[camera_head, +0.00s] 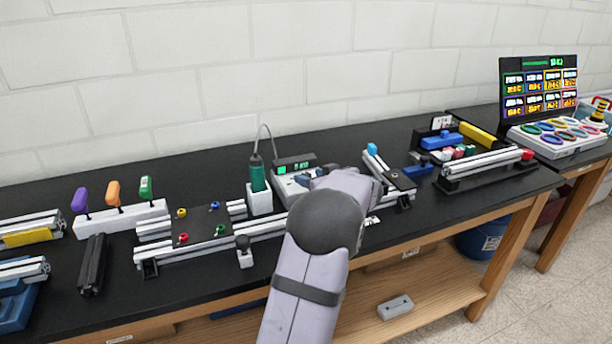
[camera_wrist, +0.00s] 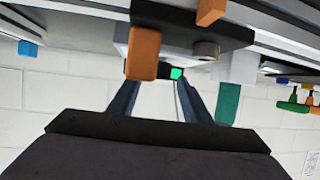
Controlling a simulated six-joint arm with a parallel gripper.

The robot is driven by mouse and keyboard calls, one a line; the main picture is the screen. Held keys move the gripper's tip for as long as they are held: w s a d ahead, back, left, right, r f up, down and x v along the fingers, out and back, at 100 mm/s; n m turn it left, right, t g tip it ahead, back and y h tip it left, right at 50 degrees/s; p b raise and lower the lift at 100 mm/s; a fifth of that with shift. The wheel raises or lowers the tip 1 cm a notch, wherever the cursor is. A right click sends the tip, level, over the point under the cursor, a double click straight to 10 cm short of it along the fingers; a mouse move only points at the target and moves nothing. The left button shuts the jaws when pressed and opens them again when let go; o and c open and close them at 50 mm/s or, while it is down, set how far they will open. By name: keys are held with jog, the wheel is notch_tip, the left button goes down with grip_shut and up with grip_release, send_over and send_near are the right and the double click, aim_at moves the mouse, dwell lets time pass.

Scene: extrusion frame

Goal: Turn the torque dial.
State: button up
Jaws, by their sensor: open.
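The torque unit (camera_head: 287,184) is a pale box with a green-lit display (camera_head: 293,168) on the bench, partly hidden by my arm. In the wrist view, which is upside down, a small green light (camera_wrist: 176,73) shows on it. A round grey knob (camera_wrist: 207,50), which looks like the dial, lies beyond and right of my fingers there. In the head view I cannot make out the dial. My gripper (camera_wrist: 158,86) is open, its two dark fingers apart, with no clear contact on the knob. In the head view my gripper (camera_head: 318,180) is over the unit's right part.
A green screwdriver (camera_head: 257,174) stands in a white holder (camera_head: 260,200) left of the unit. Rails (camera_head: 210,238) run along the bench front. An orange block (camera_wrist: 143,52) appears ahead of my fingers. Coloured-handled tools (camera_head: 114,193) stand left; a button panel (camera_head: 560,135) is far right.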

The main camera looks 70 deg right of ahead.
aim_at(306, 174)
jog(key=shift+x, duration=1.7)
jog(key=shift+c, duration=0.4)
jog(key=c, duration=1)
jog(key=shift+r+p, duration=0.1)
jog(key=shift+p, duration=0.5)
jog(key=shift+r+n+t+y+p, duration=0.3)
jog(key=shift+n+y+p, duration=0.1)
jog(key=shift+p, duration=0.85)
jog(key=n+t+y+p, duration=0.1)
jog(key=p, duration=0.3)
jog(key=shift+d+n+p, duration=0.1)
jog(key=shift+n+p, duration=0.2)
jog(key=shift+p, duration=0.05)
jog(key=shift+f+n+t+y+p, duration=0.15)
jog(key=shift+n+t+y+p, duration=0.25)
jog(key=shift+n+y+p, duration=0.6)
jog(key=shift+f+y+p, duration=0.15)
jog(key=shift+y+p, duration=0.15)
jog(key=shift+y, duration=0.3)
